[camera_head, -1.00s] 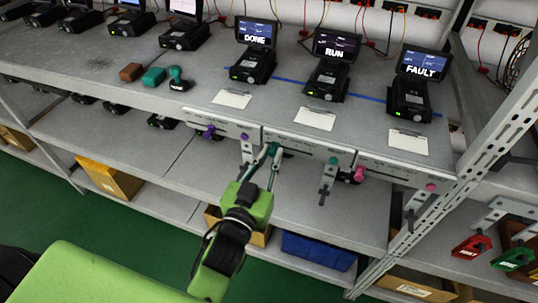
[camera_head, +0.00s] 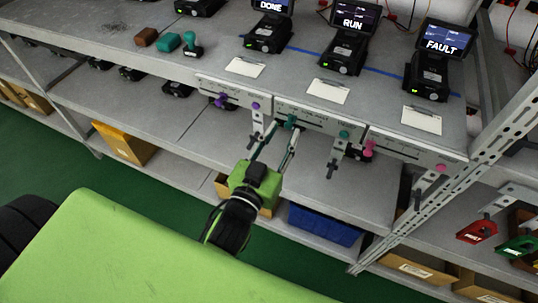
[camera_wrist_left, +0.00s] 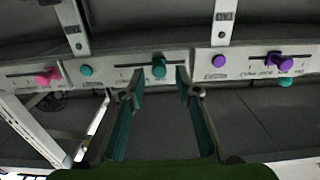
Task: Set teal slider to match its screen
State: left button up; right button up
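The teal slider knob (camera_head: 291,121) sits toward the left part of its slot on the middle grey slider plate (camera_head: 318,118) at the shelf edge. In the wrist view the knob (camera_wrist_left: 158,68) shows between the tips of my left gripper (camera_wrist_left: 160,82), with a gap on each side. My left gripper (camera_head: 284,131) is open and empty, its fingers reaching up to the plate from below. The screen (camera_head: 352,20) above this plate reads RUN. The plate's small lettering is too small to read. My right gripper is not in view.
A purple slider (camera_head: 221,101) is on the left plate and a pink slider (camera_head: 369,148) on the right plate. Other screens read DONE (camera_head: 272,5) and FAULT (camera_head: 444,39). White cards (camera_head: 327,91) lie on the shelf. A perforated upright (camera_head: 437,187) stands at right.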

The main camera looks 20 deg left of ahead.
pick_arm(q)
jog(key=s, duration=0.9)
jog(key=shift+s+a, duration=0.15)
jog(key=shift+s, duration=0.2)
jog(key=s+d+f+m+g+h, duration=0.1)
jog(key=s+d+f+g, duration=0.15)
jog(key=f, duration=0.95)
jog(key=s+d+f+g+b, duration=0.1)
jog(key=s+f+g, duration=0.15)
jog(key=f, duration=0.95)
jog(key=s+d+f+m+g+h, duration=0.1)
jog(key=f+g, duration=0.2)
jog(key=f, duration=0.9)
jog(key=s+a+f+g+y, duration=0.1)
jog(key=s+a+f+g, duration=0.1)
jog(key=s+f, duration=0.45)
jog(key=s+a+f+g, duration=0.1)
jog(key=s+f+g, duration=0.15)
jog(key=f, duration=0.65)
jog(key=s+a+f+g, duration=0.2)
jog(key=s+a+f, duration=0.3)
jog(key=s, duration=0.3)
jog(key=s+a+f+g+y+b, duration=0.1)
jog(key=s+a+f, duration=0.3)
jog(key=s, duration=0.4)
jog(key=shift+a+f+g+y, duration=0.3)
jog(key=shift+a+f+g, duration=0.05)
jog(key=shift+f+g, duration=0.4)
